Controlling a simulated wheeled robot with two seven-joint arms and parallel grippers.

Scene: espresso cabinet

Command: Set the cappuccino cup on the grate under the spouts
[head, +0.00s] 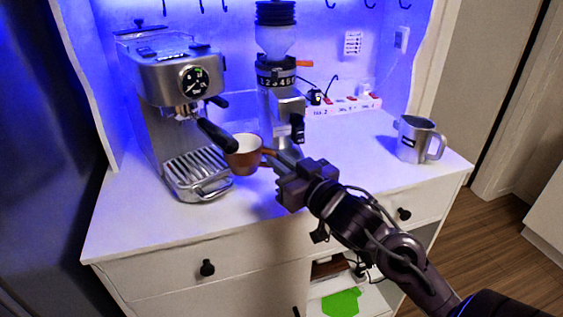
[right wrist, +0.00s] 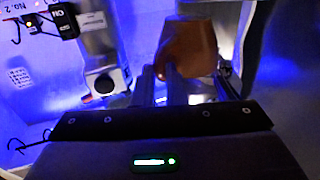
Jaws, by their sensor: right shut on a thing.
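The cappuccino cup (head: 243,158) is brown outside and white inside. My right gripper (head: 272,158) is shut on it at its handle side and holds it upright, just right of the espresso machine (head: 170,110). The cup also shows in the right wrist view (right wrist: 190,50), beyond the fingers of my right gripper (right wrist: 178,90). The grate (head: 193,168) is the slatted metal tray at the machine's base, to the left of the cup. The spouts (head: 187,112) are under the machine's front, partly hidden by the black portafilter handle (head: 216,134). My left gripper is not in view.
A coffee grinder (head: 278,85) stands behind the cup. A steel mug (head: 417,140) is at the right end of the white counter (head: 345,150). A power strip (head: 343,106) lies at the back. The counter between grinder and mug is clear.

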